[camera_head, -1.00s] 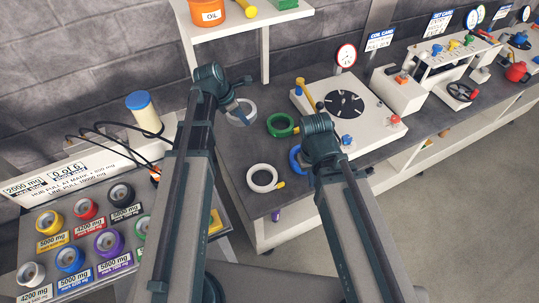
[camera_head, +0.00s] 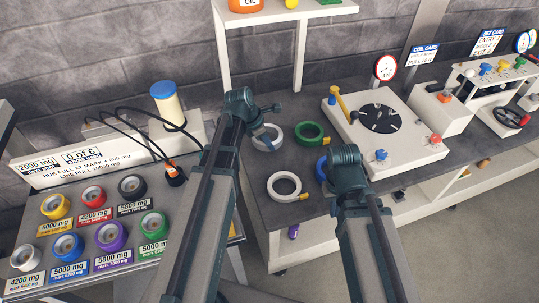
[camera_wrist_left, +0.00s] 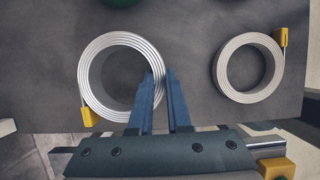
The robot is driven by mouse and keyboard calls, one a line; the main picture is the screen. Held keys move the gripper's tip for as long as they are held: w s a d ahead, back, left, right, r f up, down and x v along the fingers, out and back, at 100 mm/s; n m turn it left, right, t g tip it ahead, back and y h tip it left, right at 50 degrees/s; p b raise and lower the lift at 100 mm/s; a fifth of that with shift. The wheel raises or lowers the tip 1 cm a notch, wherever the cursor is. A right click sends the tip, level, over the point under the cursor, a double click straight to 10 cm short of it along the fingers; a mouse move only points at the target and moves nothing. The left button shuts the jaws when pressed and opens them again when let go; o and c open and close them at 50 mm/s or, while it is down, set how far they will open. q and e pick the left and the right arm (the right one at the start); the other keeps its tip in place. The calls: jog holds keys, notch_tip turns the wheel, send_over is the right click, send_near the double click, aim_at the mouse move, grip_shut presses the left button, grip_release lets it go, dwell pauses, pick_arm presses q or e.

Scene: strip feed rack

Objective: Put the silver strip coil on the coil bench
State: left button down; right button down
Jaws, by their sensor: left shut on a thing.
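A silver strip coil (camera_head: 266,146) is at my left gripper (camera_head: 268,133). In the left wrist view my left gripper (camera_wrist_left: 162,78) is shut on the right side of this coil's rim (camera_wrist_left: 98,60); a yellow tab is at its lower left. The coil is over the dark bench top (camera_head: 262,205); I cannot tell if it touches. A second pale coil (camera_head: 284,199) with a yellow tab lies on the bench nearer me, and to the right in the left wrist view (camera_wrist_left: 225,68). My right gripper (camera_head: 345,165) is by a blue coil; its fingers are hidden.
A green coil (camera_head: 299,134) and the partly hidden blue coil (camera_head: 321,168) lie close by. A white machine with a black disc (camera_head: 380,118) stands to the right. A panel of labelled coloured coils (camera_head: 35,235) is at left. A shelf post (camera_head: 222,55) rises behind.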

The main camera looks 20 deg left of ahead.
aim_at(269, 150)
pick_arm(q)
notch_tip(269, 150, down, 4)
jog(key=b, duration=0.3)
jog(key=shift+r+b, duration=0.2)
jog(key=shift+b, duration=0.15)
jog(key=shift+f, duration=0.15)
jog(key=c, duration=0.9)
grip_release()
jog(key=shift+o, duration=0.2)
